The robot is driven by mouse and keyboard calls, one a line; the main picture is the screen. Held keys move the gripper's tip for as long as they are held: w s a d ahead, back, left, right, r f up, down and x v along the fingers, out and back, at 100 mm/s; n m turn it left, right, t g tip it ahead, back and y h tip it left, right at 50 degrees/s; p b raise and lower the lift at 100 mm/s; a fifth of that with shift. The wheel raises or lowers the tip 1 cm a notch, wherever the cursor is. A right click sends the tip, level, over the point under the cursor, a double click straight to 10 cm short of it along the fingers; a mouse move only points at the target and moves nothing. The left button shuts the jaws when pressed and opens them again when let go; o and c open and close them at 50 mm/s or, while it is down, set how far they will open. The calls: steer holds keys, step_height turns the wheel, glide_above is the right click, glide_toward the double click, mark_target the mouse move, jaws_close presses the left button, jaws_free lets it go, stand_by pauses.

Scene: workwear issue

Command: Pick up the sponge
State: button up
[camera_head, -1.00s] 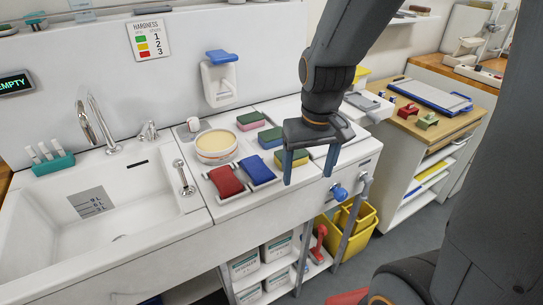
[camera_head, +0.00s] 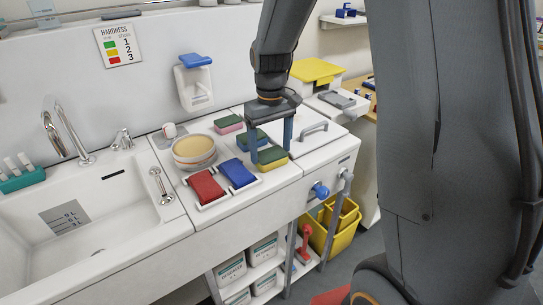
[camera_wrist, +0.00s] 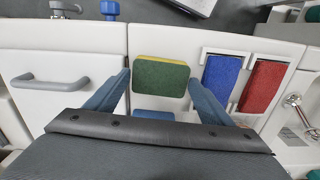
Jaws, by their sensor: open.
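A sponge with a green top and yellow side (camera_head: 273,161) lies on the white counter near its front edge. It also shows in the wrist view (camera_wrist: 161,80), between the two blue fingers. My gripper (camera_head: 269,153) is open and points down over this sponge, with a finger toward each side and nothing held. Whether the fingertips reach down beside it I cannot tell. A green-topped blue sponge (camera_head: 246,139) lies just behind, partly hidden by my gripper. A green-topped pink sponge (camera_head: 228,124) lies farther back.
Red (camera_head: 206,187) and blue (camera_head: 238,173) pads in white holders lie left of the sponges. A round tub (camera_head: 194,152) stands behind them. The sink (camera_head: 85,215) is at left. A lid with a grey handle (camera_head: 313,131) is at right. A blue knob (camera_head: 320,189) is on the front.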

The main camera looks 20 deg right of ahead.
mark_target(271, 154)
steer(key=shift+f, duration=0.9)
steer(key=c, duration=0.7)
steer(key=shift+o, duration=0.2)
step_height(271, 154, up, 10)
steer(key=b, duration=0.2)
